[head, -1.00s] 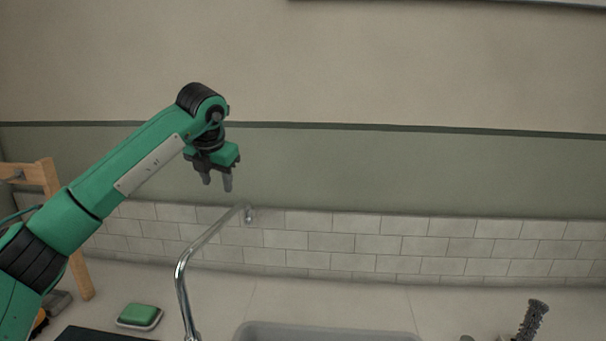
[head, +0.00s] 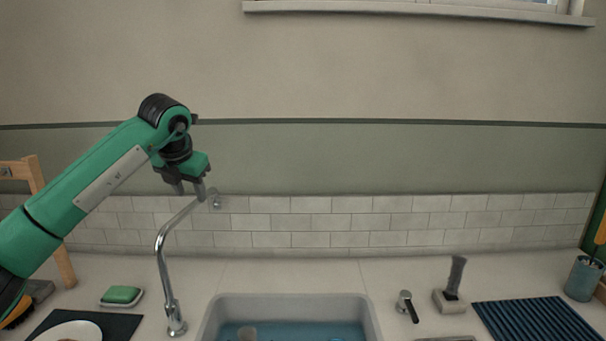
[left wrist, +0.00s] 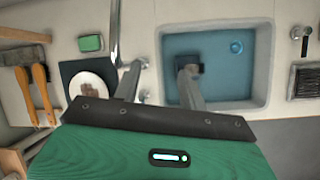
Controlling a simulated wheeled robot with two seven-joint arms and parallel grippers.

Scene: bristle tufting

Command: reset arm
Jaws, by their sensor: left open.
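My left gripper (head: 190,188) is raised in front of the wall, above the counter and close to the top of the faucet in the head view. Its two dark fingers point down and stand apart, with nothing between them. In the left wrist view the fingers of the left gripper (left wrist: 160,85) also show apart, over the counter and sink seen from above. My green left arm comes in from the left. My right gripper is in neither view.
A sink (head: 290,300) with bluish water lies at the bottom centre. A chrome faucet (head: 160,260) stands left of it. A green sponge (head: 121,294) sits on a dish. A brush (head: 455,280) and a dark ribbed mat (head: 535,320) are on the right.

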